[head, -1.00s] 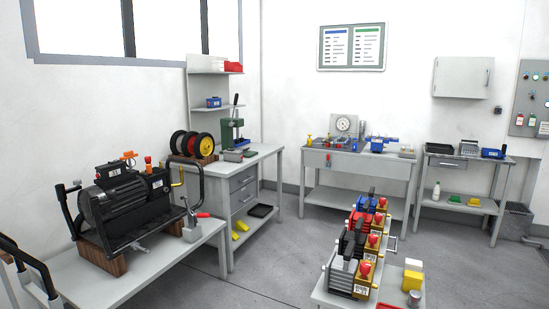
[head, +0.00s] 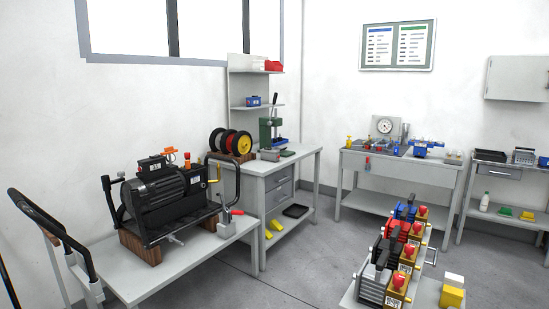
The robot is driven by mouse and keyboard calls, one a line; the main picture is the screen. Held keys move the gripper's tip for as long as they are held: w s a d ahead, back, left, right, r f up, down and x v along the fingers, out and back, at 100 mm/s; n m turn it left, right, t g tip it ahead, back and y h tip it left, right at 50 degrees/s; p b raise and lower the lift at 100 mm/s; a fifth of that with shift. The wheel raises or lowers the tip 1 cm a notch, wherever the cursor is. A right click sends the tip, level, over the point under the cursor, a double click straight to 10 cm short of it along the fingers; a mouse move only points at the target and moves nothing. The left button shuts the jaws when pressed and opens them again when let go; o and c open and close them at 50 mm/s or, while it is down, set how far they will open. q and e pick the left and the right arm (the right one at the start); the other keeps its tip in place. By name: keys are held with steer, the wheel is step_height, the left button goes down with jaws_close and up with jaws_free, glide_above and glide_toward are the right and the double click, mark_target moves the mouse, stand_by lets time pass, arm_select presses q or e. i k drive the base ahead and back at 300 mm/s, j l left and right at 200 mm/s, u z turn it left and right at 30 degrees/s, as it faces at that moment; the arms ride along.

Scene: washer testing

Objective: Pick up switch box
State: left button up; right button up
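I cannot tell for sure which item is the switch box. Several small boxes with red knobs stand on the pump-like units at the front right; the nearest is a brownish-yellow box (head: 397,288) with a white label. A small grey box with a red lever (head: 227,224) sits at the right end of the left bench. A black box (head: 151,168) sits on top of the large black motor (head: 165,195) on that bench. Neither of my grippers is in view.
The left bench (head: 188,262) carries the motor. The front-right table (head: 425,298) also holds a yellow-white box (head: 452,291). Open grey floor (head: 300,262) lies between. A black bent handle (head: 55,225) is at far left.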

mark_target(266, 153)
steer(key=i+j+u, duration=0.1)
steer(key=i, duration=0.65)
steer(key=i+j, duration=0.3)
steer(key=i, duration=0.45)
steer(key=i+j+u, duration=0.15)
steer(key=i, duration=0.6)
steer(key=i+l+z, duration=0.15)
steer(key=i, duration=0.4)
steer(key=i+l+z, duration=0.15)
steer(key=i, duration=0.4)
steer(key=i+l+z, duration=0.15)
steer(key=i, duration=0.4)
steer(key=i+l+u, duration=0.2)
steer(key=u, duration=0.25)
steer(key=i+l+u, duration=0.25)
steer(key=u, duration=0.15)
steer(key=i+l+u, duration=0.1)
steer(key=l+u, duration=0.35)
steer(key=i+l+u, duration=0.1)
steer(key=l+u, duration=0.3)
steer(key=i+l+u, duration=0.1)
steer(key=l, duration=0.8)
steer(key=i+l+u, duration=0.1)
steer(key=l, duration=0.85)
steer(key=i+l+u, duration=0.1)
steer(key=l, duration=0.8)
